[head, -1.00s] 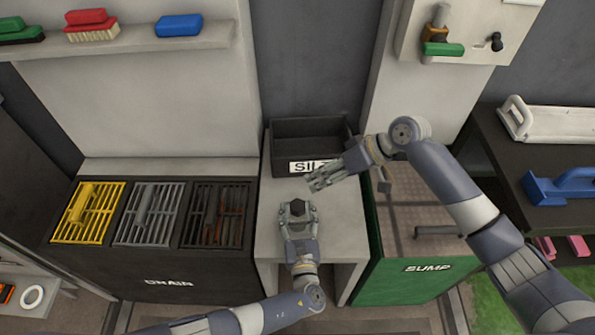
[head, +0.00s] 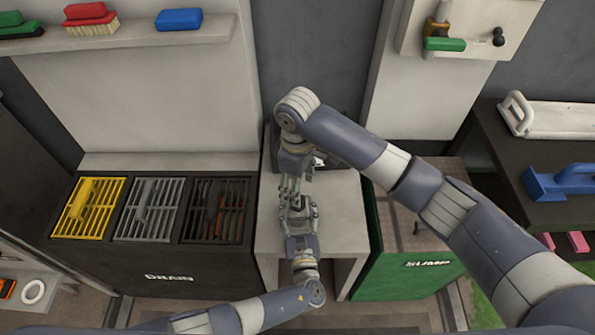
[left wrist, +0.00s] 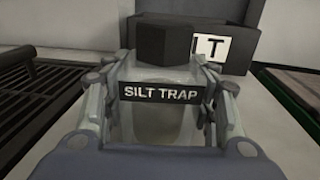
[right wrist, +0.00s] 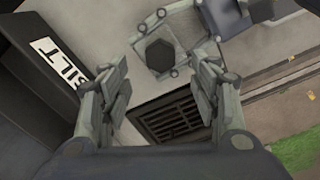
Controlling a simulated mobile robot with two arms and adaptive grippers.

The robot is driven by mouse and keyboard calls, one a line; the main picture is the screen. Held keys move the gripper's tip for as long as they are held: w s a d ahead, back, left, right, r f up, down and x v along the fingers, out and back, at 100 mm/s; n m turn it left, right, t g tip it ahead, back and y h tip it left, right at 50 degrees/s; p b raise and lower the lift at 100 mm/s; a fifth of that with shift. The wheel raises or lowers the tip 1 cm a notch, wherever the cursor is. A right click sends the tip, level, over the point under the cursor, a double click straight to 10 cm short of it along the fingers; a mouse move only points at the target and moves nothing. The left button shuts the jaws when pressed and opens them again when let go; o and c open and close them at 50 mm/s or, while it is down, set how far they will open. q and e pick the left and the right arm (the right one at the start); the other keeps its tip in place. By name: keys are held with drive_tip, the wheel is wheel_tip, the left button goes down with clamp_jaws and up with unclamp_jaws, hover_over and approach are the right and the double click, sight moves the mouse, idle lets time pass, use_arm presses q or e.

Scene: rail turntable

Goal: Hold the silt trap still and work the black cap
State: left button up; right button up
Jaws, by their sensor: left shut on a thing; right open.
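The silt trap (left wrist: 160,118) is a clear jar with a black label, standing on the pale bench between the drain and sump units. My left gripper (head: 297,212) is shut on it, one finger on each side, as the left wrist view shows. The black cap (left wrist: 164,42) is six-sided and sits on top of the trap. In the right wrist view the cap (right wrist: 159,56) shows beyond the fingertips. My right gripper (right wrist: 157,72) is open and empty, above and behind the trap, its fingers apart from the cap.
A dark bin marked SILT (right wrist: 48,60) stands at the back of the bench, mostly hidden by my right arm in the head view. The green sump unit (head: 400,268) stands at right.

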drive_tip(key=shift+f, duration=2.8)
drive_tip(key=shift+c, duration=0.6)
drive_tip(key=c, duration=1)
drive_tip(key=n, duration=0.6)
drive_tip(key=shift+c, duration=0.2)
